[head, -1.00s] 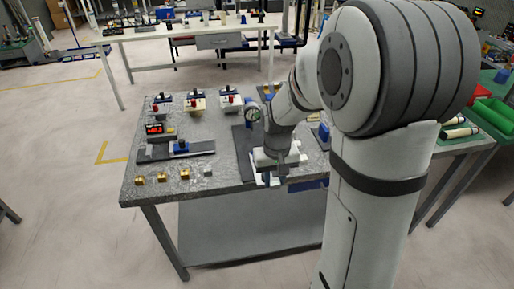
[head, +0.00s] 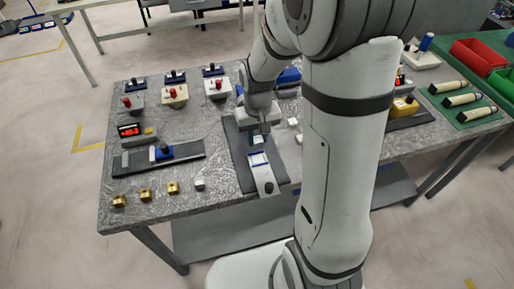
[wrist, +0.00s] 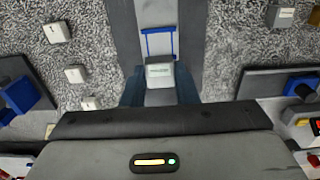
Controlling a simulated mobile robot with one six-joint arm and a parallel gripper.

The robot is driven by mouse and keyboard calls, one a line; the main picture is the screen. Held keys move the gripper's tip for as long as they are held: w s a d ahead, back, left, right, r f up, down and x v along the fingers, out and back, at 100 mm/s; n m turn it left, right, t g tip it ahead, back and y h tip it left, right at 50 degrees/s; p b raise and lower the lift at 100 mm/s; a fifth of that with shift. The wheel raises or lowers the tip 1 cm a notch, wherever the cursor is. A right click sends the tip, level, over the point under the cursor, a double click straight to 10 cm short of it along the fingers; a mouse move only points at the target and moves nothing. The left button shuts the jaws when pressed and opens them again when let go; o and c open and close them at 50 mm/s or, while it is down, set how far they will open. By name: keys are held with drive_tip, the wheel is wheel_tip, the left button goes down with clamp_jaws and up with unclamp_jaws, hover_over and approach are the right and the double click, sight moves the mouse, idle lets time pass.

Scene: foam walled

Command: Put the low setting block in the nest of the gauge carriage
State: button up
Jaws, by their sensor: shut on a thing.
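The gauge carriage (head: 265,181) is a light strip with a dark knob on a dark base. Its nest, a blue-edged frame (head: 258,159), lies on the front side of my gripper in the head view. In the wrist view the blue frame (wrist: 158,32) is just above the block, whose upper edge overlaps the frame's lower end. I cannot tell whether the block is raised or touching the carriage.
Loose pale blocks (wrist: 75,74) lie beside the dark base (wrist: 122,25). A second dark rail with a blue slide (head: 162,152) is at left. Several brass blocks (head: 146,194) and a grey block (head: 199,183) line the front left. Red-knobbed fixtures (head: 175,93) stand behind.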

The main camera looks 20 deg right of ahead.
sight(258, 159)
wheel_tip(258, 159, down, 3)
drive_tip(key=shift+r, duration=0.1)
drive_tip(key=shift+f+p, duration=0.3)
drive_tip(key=shift+f, duration=1.95)
drive_tip(key=shift+f, duration=0.15)
drive_tip(key=o, duration=1.1)
drive_tip(key=shift+c, duration=0.2)
